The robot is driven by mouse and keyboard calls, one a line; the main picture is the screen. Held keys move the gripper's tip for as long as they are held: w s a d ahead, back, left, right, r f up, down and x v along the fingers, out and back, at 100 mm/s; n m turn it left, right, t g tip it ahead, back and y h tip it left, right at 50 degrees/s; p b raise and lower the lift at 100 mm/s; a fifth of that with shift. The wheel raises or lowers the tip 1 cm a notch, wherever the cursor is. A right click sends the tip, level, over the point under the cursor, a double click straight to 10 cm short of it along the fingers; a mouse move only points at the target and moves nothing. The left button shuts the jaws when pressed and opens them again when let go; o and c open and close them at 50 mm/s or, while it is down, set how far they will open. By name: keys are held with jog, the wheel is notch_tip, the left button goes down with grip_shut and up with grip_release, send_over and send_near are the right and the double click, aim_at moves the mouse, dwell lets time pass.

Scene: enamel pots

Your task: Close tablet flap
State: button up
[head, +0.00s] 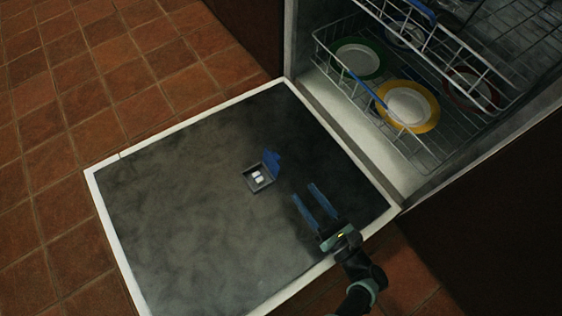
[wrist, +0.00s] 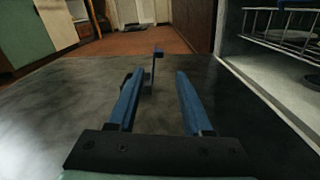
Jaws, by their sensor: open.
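The tablet flap (head: 272,162) is blue and stands raised at the right side of a small square tablet compartment (head: 250,183) in the dishwasher door. A white tablet (head: 258,176) lies in the compartment. In the wrist view the flap (wrist: 157,67) stands upright beyond my fingers, seen almost edge-on. My gripper (head: 307,191) is open and empty, with two long blue fingers, and hangs over the door to the lower right of the flap. In the wrist view my fingertips (wrist: 160,74) point toward the flap. I see no contact with it.
The dishwasher door (head: 180,225) lies open and flat, with a pale rim and plenty of bare surface. The wire rack (head: 430,150) inside the dishwasher holds several plates, including a yellow-rimmed plate (head: 431,98). Brown floor tiles (head: 60,120) surround the door.

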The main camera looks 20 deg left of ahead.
aim_at(279, 160)
jog(key=b+x, duration=0.3)
jog(key=x, duration=0.8)
jog(key=shift+w+a, duration=0.25)
jog(key=shift+a, duration=0.05)
grip_shut()
